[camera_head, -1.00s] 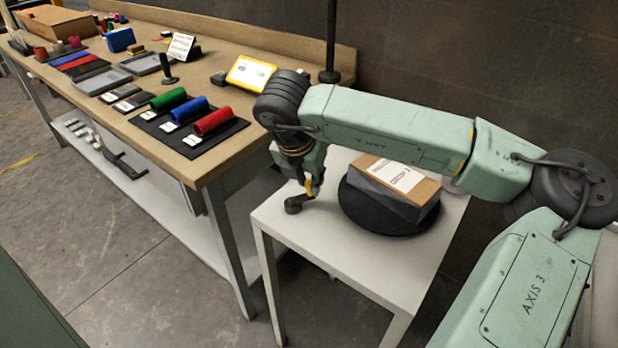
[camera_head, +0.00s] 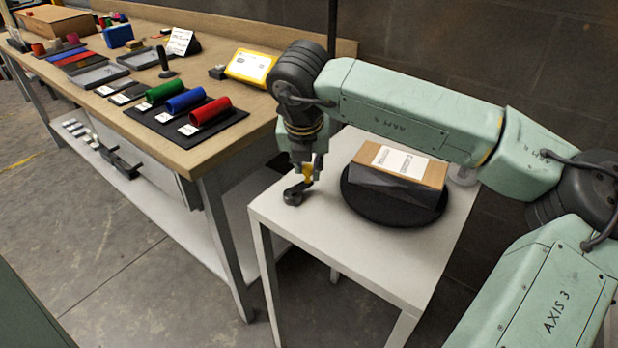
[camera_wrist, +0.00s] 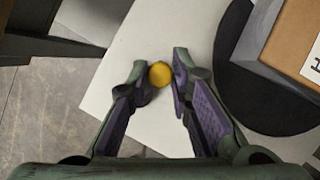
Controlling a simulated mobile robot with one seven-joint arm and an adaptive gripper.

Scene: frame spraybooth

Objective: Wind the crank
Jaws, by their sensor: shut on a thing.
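The crank (camera_head: 293,197) sits at the left edge of a small white table, a dark round hub with a short arm. Its yellow knob (camera_head: 307,171) stands up from the end of that arm. The knob also shows in the wrist view (camera_wrist: 160,74), between my fingertips. My gripper (camera_head: 308,166) points down and is shut on the knob. In the wrist view my gripper (camera_wrist: 158,75) has a finger on each side of it. The hub and crank arm are mostly hidden there. A black turntable (camera_head: 385,213) beside the crank carries a brown and grey box (camera_head: 425,175).
The white table (camera_head: 330,235) is bare in front of the turntable. A wooden workbench (camera_head: 195,160) stands to the left, with red, blue and green cylinders (camera_head: 210,112) on a dark mat. A dark upright post (camera_head: 332,25) stands behind.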

